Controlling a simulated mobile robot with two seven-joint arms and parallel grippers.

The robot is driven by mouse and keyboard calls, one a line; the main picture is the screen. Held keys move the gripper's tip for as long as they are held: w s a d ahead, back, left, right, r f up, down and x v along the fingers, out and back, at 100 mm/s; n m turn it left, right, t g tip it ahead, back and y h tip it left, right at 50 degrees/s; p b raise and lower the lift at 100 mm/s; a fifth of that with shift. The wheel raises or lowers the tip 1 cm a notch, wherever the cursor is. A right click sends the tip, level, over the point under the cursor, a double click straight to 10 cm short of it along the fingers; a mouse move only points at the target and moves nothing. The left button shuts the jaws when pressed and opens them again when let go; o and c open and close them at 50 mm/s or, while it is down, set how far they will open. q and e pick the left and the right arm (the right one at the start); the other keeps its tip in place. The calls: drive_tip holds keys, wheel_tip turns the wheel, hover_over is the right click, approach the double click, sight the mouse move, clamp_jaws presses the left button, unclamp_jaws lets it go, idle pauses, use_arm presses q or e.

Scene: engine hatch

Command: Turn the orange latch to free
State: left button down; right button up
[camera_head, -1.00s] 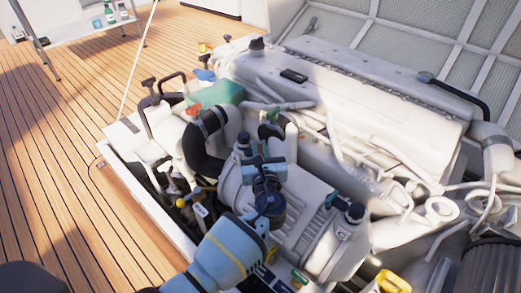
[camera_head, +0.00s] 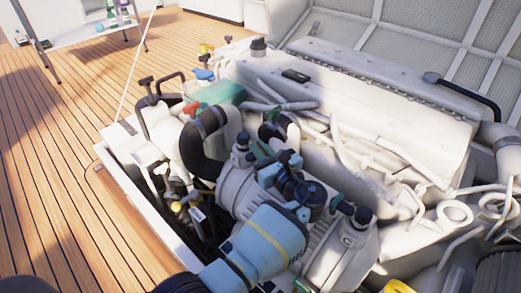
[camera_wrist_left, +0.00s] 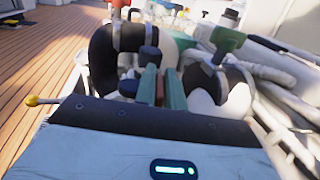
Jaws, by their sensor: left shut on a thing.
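My left gripper (camera_head: 264,153) reaches in from the bottom of the head view over the front of the white engine (camera_head: 345,95). In the left wrist view, its two green fingers (camera_wrist_left: 162,90) stand close together with a narrow reddish-brown strip between them. This strip is the only visible part of what I take to be the orange latch (camera_wrist_left: 160,91). The fingers are shut on it. In the head view the latch is hidden behind the gripper. My right gripper is in neither view.
A thick black hose (camera_head: 196,150) curves just left of the gripper. A dark-capped fitting (camera_head: 357,216) stands to its right, close to the wrist. A green part (camera_wrist_left: 228,42) stands beyond the fingers. Wooden deck (camera_head: 70,170) lies open at the left.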

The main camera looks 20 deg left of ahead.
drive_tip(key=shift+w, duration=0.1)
use_arm(q)
drive_tip(key=c, duration=1.5)
unclamp_jaws()
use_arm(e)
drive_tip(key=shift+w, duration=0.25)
